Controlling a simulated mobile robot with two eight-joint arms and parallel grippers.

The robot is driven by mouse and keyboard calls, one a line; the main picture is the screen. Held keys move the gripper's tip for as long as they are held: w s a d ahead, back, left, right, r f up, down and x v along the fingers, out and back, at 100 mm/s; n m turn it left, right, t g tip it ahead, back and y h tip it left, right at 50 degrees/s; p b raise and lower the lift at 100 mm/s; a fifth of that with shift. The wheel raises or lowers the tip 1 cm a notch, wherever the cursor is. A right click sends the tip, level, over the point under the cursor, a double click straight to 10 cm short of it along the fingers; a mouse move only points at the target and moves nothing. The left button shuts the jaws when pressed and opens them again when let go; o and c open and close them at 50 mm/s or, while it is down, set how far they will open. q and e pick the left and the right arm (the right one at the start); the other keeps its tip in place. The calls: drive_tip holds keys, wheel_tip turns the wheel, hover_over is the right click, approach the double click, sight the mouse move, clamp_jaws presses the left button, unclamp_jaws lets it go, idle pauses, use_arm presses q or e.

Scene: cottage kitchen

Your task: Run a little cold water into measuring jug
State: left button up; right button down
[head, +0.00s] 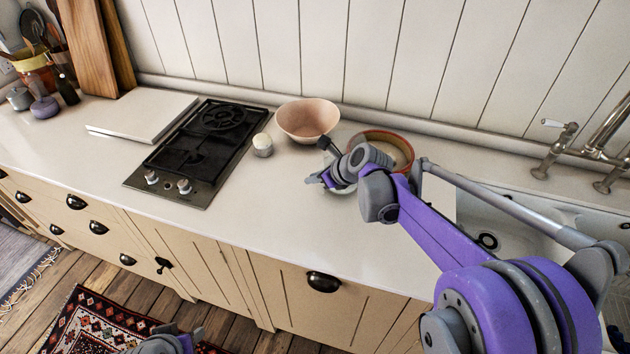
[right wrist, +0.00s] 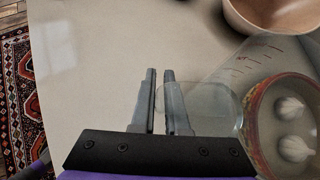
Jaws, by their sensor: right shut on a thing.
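The measuring jug (head: 343,187) is clear glass and stands on the worktop, largely hidden behind my right arm. In the right wrist view the jug (right wrist: 240,66) shows red measuring marks and a clear handle beside my fingers. My right gripper (head: 318,179) is shut on the jug; in the right wrist view its fingers (right wrist: 159,76) are close together at the handle side. The tap (head: 606,128) and its lever (head: 560,127) are at the right, above the white sink (head: 477,221). My left gripper (head: 180,342) shows only partly at the bottom edge; its jaws are unclear.
A red-rimmed bowl (head: 408,146) with garlic (right wrist: 289,107) stands close beside the jug. A pink bowl (head: 307,121), small pale pot (head: 262,146) and black hob (head: 197,150) are left. The front worktop (head: 290,215) is clear.

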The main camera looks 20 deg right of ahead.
drive_tip(key=shift+f, duration=0.6)
drive_tip(key=shift+f, duration=0.25)
drive_tip(key=c, duration=0.9)
unclamp_jaws()
drive_tip(key=shift+r, duration=0.1)
